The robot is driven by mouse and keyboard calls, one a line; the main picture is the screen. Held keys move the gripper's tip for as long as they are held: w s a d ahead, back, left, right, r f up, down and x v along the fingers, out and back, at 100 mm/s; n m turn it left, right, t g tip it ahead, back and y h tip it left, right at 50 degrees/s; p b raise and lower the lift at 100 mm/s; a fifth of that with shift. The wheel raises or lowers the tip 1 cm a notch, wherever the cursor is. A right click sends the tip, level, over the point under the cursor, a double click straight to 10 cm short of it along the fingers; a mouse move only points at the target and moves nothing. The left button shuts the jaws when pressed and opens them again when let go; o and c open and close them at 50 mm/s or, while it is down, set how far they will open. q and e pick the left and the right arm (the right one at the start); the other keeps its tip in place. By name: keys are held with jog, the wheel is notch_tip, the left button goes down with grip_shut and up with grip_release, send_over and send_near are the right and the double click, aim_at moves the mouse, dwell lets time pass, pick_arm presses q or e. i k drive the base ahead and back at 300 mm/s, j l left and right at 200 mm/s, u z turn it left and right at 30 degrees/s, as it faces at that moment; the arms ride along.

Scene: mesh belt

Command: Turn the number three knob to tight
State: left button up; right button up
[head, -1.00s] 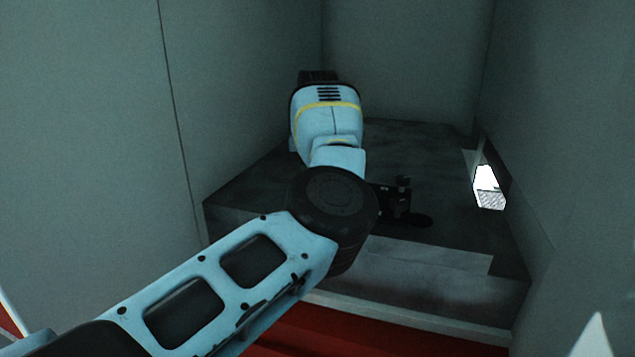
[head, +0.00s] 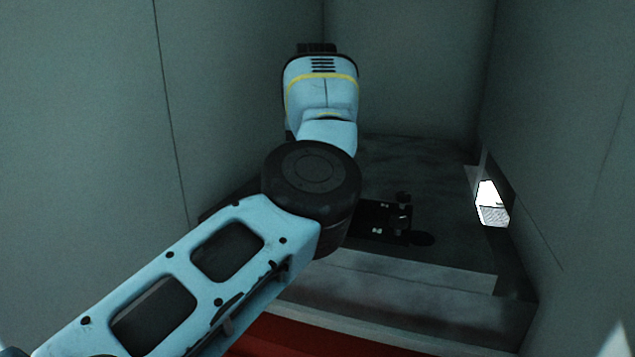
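A dark plate (head: 376,232) lies low on the dark block in the recess, partly hidden behind my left arm's elbow. It bears small black knob-like parts, one upright (head: 403,197) at its back right. The parts are too small and dark to read any number or a tight mark, so I cannot tell which is the number three knob. My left arm reaches in from the lower left, bends at the elbow and runs up to a black end. The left gripper's fingers are not visible. My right gripper is not in view.
Grey walls close in the recess on the left, back and right (head: 560,130). A bright opening (head: 491,204) is low in the right wall. A stepped ledge (head: 410,270) and a red band (head: 300,338) cross the front. The block's surface right of the plate looks clear.

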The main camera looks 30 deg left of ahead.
aim_at(403, 197)
jog(key=k+l, duration=0.8)
jog(key=k, duration=0.05)
